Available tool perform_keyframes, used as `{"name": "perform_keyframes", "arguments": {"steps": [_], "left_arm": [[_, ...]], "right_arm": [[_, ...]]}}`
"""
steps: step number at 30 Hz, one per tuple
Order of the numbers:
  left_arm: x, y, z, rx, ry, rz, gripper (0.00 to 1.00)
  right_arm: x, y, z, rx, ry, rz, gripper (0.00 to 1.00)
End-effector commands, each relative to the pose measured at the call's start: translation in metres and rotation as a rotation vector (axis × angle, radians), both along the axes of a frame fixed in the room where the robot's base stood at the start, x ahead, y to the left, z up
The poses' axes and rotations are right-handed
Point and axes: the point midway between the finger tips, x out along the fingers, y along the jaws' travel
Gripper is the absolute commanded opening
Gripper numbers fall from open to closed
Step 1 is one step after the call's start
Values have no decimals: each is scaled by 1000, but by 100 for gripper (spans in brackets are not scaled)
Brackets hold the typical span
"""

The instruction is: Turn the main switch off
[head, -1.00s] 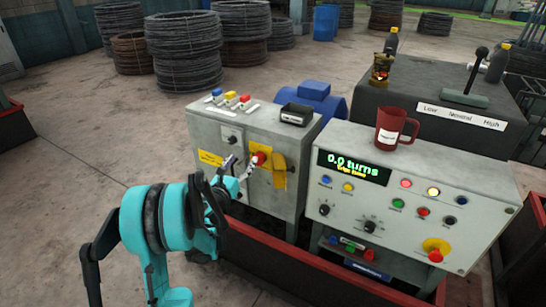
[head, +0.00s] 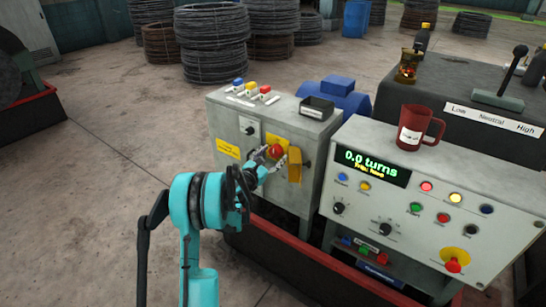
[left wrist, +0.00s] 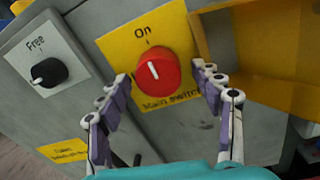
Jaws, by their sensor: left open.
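The main switch is a round red knob (left wrist: 150,72) on a yellow plate (left wrist: 180,25) marked "On" above and "Main switch" below. The white mark on the knob points up, towards "On". The knob also shows in the head view (head: 276,151) on the front of the grey cabinet (head: 228,118). My left gripper (left wrist: 163,82) is open, with one finger on each side of the knob. Whether the fingers touch it I cannot tell. A yellow cover (left wrist: 255,50) stands open to the right of the knob. My right gripper is not in view.
A black "Free" selector (left wrist: 48,73) is left of the switch plate. A console (head: 400,195) reading "0.0 turns" stands to the right, with a red mug (head: 411,128) on top. A black tray (head: 317,107) sits on the cabinet.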

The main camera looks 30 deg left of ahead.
Motion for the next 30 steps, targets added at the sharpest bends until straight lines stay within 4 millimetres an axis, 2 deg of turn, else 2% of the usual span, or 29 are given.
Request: {"name": "perform_keyframes", "arguments": {"steps": [4, 5, 10, 20, 30], "left_arm": [[0, 0, 0, 0, 0, 0, 66], [0, 0, 0, -1, 0, 0, 60], [0, 0, 0, -1, 0, 0, 16], [0, 0, 0, -25, 2, -1, 16], [0, -1, 1, -217, 17, 0, 16]], "right_arm": [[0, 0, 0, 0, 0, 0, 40], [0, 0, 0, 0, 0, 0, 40], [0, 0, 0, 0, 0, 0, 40], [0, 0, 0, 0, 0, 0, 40], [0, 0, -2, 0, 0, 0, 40]]}}
